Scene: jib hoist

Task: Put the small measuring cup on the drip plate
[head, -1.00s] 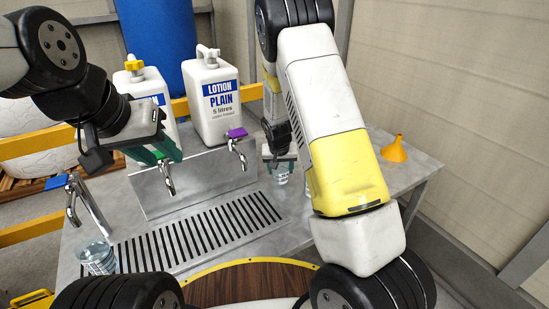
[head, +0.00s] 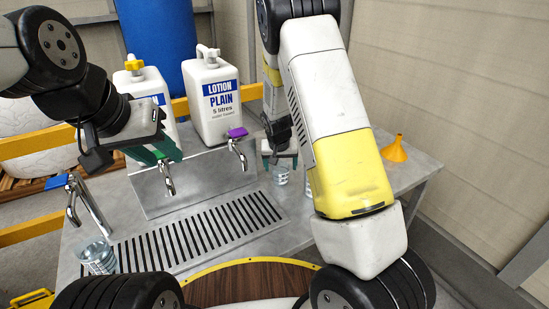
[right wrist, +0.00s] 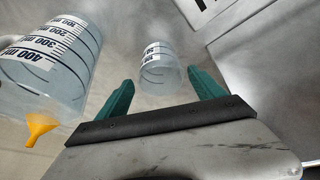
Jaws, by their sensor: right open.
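The small measuring cup (head: 281,177) is clear with printed marks. It stands on the bench right of the drip plate, and shows in the right wrist view (right wrist: 158,72). My right gripper (head: 280,163) is open and empty just above and behind the cup. In the right wrist view its green fingers flank the cup's image, with the cup apart from them. The slotted drip plate (head: 197,233) is bare in front of the taps. My left gripper (head: 153,153) is by the middle tap; its finger gap is unclear.
A larger measuring cup (right wrist: 48,62) stands close to the small one. Another clear vessel (head: 97,256) is at the front left. Taps (head: 238,153) and lotion bottles (head: 213,100) stand behind the plate. A yellow funnel (head: 395,150) sits at the right.

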